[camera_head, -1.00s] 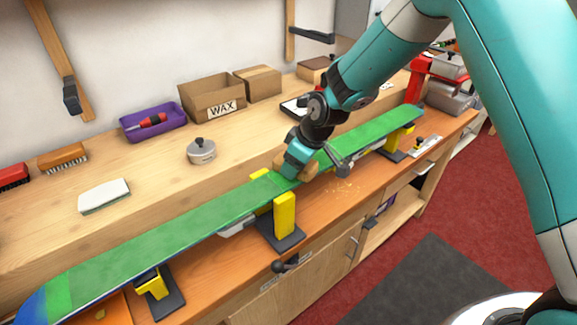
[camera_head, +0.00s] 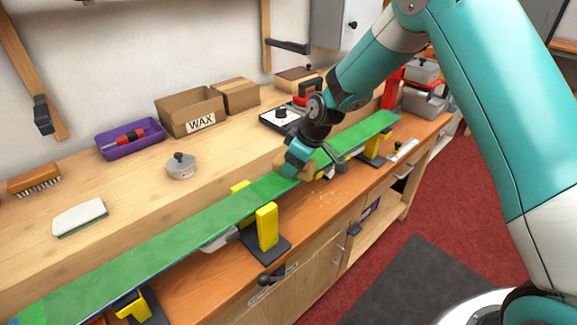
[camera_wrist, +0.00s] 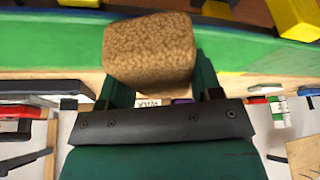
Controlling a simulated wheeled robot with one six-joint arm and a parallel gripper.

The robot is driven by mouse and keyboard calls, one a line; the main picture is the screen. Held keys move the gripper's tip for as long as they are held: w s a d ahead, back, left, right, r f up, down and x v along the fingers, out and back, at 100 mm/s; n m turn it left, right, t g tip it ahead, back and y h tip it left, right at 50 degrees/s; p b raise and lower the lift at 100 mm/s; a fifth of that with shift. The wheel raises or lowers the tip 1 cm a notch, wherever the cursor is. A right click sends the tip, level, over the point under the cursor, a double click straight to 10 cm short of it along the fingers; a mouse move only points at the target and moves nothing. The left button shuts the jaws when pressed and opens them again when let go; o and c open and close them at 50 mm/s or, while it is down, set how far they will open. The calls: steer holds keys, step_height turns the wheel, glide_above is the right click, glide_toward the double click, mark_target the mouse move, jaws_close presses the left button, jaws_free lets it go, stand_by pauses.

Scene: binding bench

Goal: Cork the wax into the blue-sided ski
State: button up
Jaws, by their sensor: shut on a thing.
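The ski (camera_head: 165,245) lies along the bench with its green face up, held across yellow and black vise supports (camera_head: 267,230). My gripper (camera_head: 302,165) is at the ski's upper right half, past the middle vise. In the wrist view, my gripper (camera_wrist: 155,88) is shut on a tan, speckled cork block (camera_wrist: 150,50). The block is over the green ski (camera_wrist: 50,42) and appears to touch it, though the contact face is hidden. In the head view the cork (camera_head: 320,172) shows partly beside my gripper. The ski's near end runs out at the lower left.
A cardboard WAX box (camera_head: 190,112), a purple tray (camera_head: 130,140) with a red tool, a round metal tin (camera_head: 181,166), a white pad (camera_head: 80,218) and a brush (camera_head: 35,180) stand on the raised shelf behind. Crumbs (camera_head: 330,196) lie on the bench.

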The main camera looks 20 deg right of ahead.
mark_target(252, 193)
steer(key=shift+w+d, duration=0.4)
steer(key=shift+d, duration=0.35)
steer(key=shift+w+d, duration=0.4)
steer(key=shift+d, duration=0.4)
steer(key=shift+w+d, duration=0.4)
steer(key=shift+d, duration=0.35)
steer(key=shift+w+d+f, duration=0.1)
steer(key=shift+w+d, duration=0.7)
steer(key=shift+d, duration=0.7)
steer(key=shift+w+d+r, duration=0.1)
steer(key=shift+w+d, duration=0.65)
steer(key=shift+d, duration=0.7)
steer(key=shift+w+d+f, duration=0.1)
steer(key=shift+w+d, duration=0.7)
steer(key=shift+d, duration=0.7)
steer(key=shift+s+a+f+b, duration=0.1)
steer(key=shift+s+a+b, duration=0.4)
steer(key=shift+a, duration=0.55)
steer(key=shift+s+a+b, duration=0.15)
steer(key=shift+s+a, duration=0.5)
steer(key=shift+a, duration=0.35)
steer(key=shift+s+a+b, duration=0.1)
steer(key=shift+s+a, duration=0.35)
steer(key=shift+a, duration=0.5)
steer(key=shift+s+a+b, duration=0.1)
steer(key=shift+s+a, duration=0.4)
steer(key=shift+a, duration=0.4)
steer(key=shift+s+a+b, duration=0.1)
steer(key=shift+s+a, duration=0.35)
steer(key=shift+a, duration=0.5)
